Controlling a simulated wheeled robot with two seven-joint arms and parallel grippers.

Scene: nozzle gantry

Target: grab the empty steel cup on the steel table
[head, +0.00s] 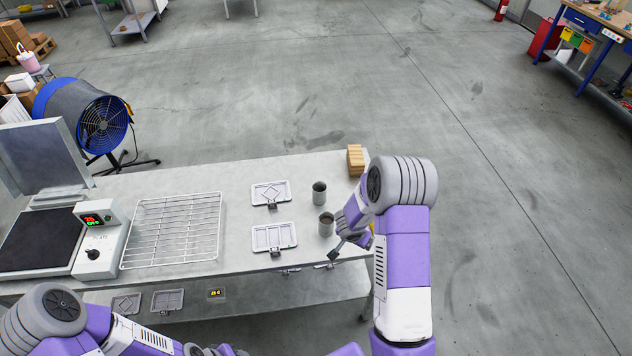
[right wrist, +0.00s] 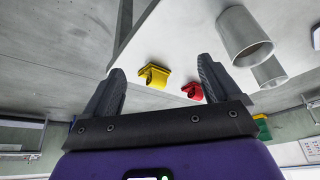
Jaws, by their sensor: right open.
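Two grey steel cups stand upright near the right end of the steel table (head: 240,181). The far cup (head: 319,194) looks dark inside. The near cup (head: 326,225) shows a brownish inside, so it may hold something. In the right wrist view, which is turned over, one cup (right wrist: 243,36) is large at the upper right and another (right wrist: 268,72) is partly behind it. My right gripper (right wrist: 160,68) is open with nothing between its fingers. In the head view it is beside the near cup, at the table's front right. My left gripper's fingers are not visible.
Two small trays (head: 271,194) (head: 273,238) lie left of the cups, then a wire rack (head: 172,230) and a hot plate (head: 40,240). Wooden blocks (head: 355,160) stand at the far right corner. A yellow part (right wrist: 154,76) and a red part (right wrist: 192,90) show beyond my right fingers.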

